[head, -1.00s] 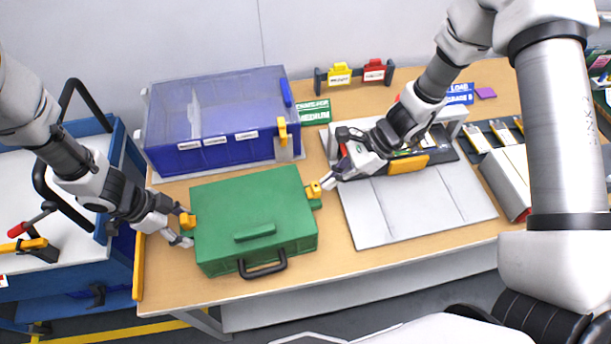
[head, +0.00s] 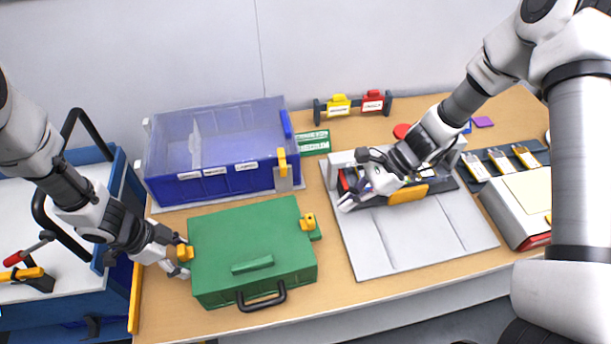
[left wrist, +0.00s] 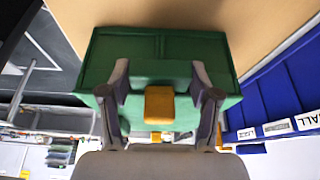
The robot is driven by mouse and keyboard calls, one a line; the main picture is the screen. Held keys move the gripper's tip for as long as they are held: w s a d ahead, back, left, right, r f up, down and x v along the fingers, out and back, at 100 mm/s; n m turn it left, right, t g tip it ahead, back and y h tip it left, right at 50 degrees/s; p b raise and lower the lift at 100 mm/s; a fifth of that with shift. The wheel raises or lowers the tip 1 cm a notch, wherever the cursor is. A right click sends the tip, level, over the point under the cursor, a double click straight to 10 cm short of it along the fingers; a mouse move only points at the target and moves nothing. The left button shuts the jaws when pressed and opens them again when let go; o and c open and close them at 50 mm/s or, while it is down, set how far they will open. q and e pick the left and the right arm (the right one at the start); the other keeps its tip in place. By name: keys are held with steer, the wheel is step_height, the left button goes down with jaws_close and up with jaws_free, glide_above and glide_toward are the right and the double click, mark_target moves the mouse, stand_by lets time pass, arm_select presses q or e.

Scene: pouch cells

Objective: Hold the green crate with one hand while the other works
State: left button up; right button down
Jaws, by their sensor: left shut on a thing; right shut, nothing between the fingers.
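The green crate (head: 245,232) sits on the wooden bench with its lid closed and a black handle (head: 262,299) at its front. A yellow latch (head: 308,221) is at its right end. My left gripper (head: 182,262) is shut on the crate's left end. In the left wrist view its fingers (left wrist: 158,88) are on either side of a yellow block (left wrist: 160,104) on the crate's green wall (left wrist: 120,45).
A blue bin with a clear lid (head: 215,182) stands behind the crate. A grey mat (head: 425,240) and a low rack (head: 408,193) lie to the right. A beige-topped box (head: 525,200) is at the far right. A blue cart (head: 60,305) stands left of the bench.

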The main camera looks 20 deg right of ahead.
steer(key=v, duration=0.7)
steer(key=shift+d+r, duration=0.2)
steer(key=shift+r, duration=0.05)
arm_select(q)
steer(key=o, duration=1.6)
steer(key=shift+o, duration=0.2)
